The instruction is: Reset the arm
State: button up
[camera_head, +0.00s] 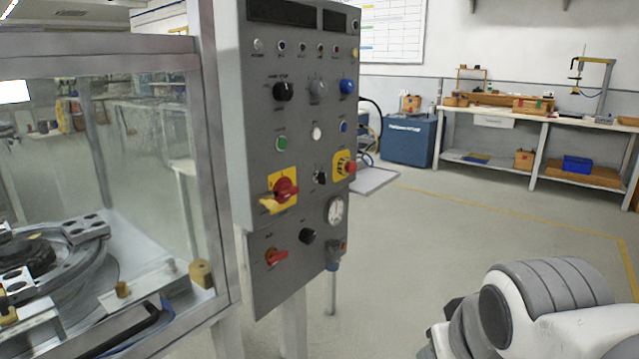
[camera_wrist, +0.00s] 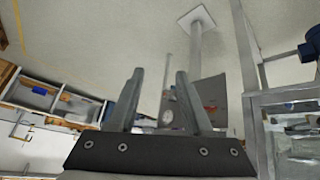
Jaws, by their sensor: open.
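My arm (camera_head: 540,310) shows at the lower right of the head view, with white and grey links. My gripper is outside the head view. In the wrist view my gripper (camera_wrist: 157,95) has its two grey fingers apart, with nothing between them. The wrist view is turned over, with the floor at the top. Behind the fingers stand the grey control panel (camera_wrist: 205,97) and its post (camera_wrist: 193,55). My gripper appears clear of them, but the distance is hard to judge.
In the head view the control panel (camera_head: 295,150) with knobs and switches stands centre left. A glazed machine enclosure (camera_head: 218,200) with a ring track (camera_head: 90,262) inside is at the left. A workbench (camera_head: 540,118) and blue cabinet (camera_head: 408,140) stand behind. Open floor (camera_head: 450,240) lies between.

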jog(key=s+a+f+g, duration=0.1)
jog(key=s+a, duration=0.1)
jog(key=s, duration=0.2)
notch_tip(320, 180, up, 25)
jog(key=p, duration=2.5)
jog(key=shift+w+d+f+m+y, duration=0.15)
jog(key=shift+d+m+y, duration=0.05)
jog(key=shift+m+y, duration=0.2)
jog(key=shift+d, duration=0.15)
